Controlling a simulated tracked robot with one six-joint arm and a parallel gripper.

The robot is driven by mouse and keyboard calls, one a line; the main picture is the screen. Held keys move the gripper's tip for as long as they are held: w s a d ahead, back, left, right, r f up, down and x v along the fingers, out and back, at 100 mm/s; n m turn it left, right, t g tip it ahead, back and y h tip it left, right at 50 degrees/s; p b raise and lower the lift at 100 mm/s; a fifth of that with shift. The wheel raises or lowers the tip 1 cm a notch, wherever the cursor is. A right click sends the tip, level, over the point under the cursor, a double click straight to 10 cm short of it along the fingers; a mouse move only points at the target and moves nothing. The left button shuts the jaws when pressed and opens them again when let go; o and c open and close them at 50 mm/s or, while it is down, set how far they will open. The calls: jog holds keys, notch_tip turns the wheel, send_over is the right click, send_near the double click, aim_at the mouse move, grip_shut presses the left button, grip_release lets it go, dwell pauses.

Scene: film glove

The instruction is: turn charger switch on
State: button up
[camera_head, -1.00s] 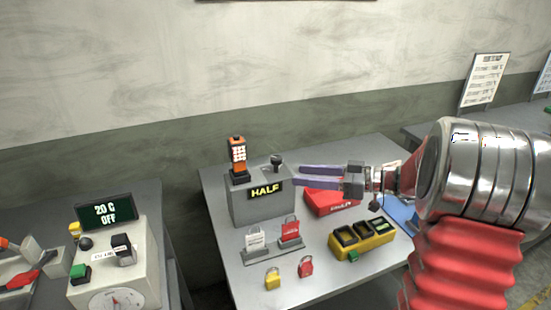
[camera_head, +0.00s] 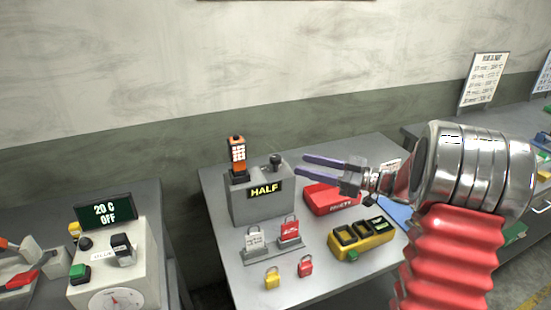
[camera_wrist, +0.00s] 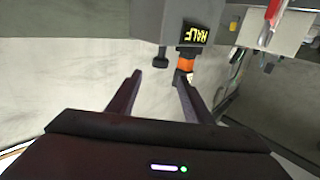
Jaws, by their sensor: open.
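A yellow box (camera_head: 362,240) with several dark bays sits on the middle table. A small green switch (camera_head: 351,255) is at its front left. A grey box (camera_head: 262,203) with a lit "HALF" display (camera_head: 264,190) stands behind, with a black knob (camera_head: 276,161) on top. No label shows which is the charger. My gripper (camera_head: 304,169) is open and empty, its purple fingers pointing left, near the knob and apart from it in the picture. In the wrist view, the open fingers (camera_wrist: 159,77) flank the knob (camera_wrist: 160,57), near the inverted "HALF" display (camera_wrist: 194,32).
An orange handset (camera_head: 238,156) stands on the grey box. A red box (camera_head: 328,198) lies below my gripper. Red and white padlock-shaped pieces stand in front, with small yellow (camera_head: 272,278) and red (camera_head: 305,266) locks. A cream unit (camera_head: 118,265) reading "20 C OFF" is at left.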

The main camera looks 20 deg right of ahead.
aim_at(276, 157)
jog(key=x, duration=1)
jog(key=shift+w+a, duration=0.15)
jog(key=shift+a, duration=0.05)
jog(key=c, duration=1.1)
jog(key=shift+o, duration=0.2)
jog(key=shift+m+t+h, duration=0.5)
jog(key=shift+t, duration=0.1)
jog(key=shift+m+t+h, duration=1.8)
jog(key=shift+m+h, duration=0.2)
jog(key=shift+h, duration=0.6)
jog(key=shift+m+t+h, duration=0.8)
jog(key=shift+m+h, duration=0.9)
jog(key=shift+h, duration=0.8)
jog(key=shift+d+m+h, duration=0.1)
jog(key=shift+m+h, duration=0.3)
jog(key=shift+h, duration=0.2)
jog(key=o, duration=1.1)
jog(key=shift+c, duration=0.2)
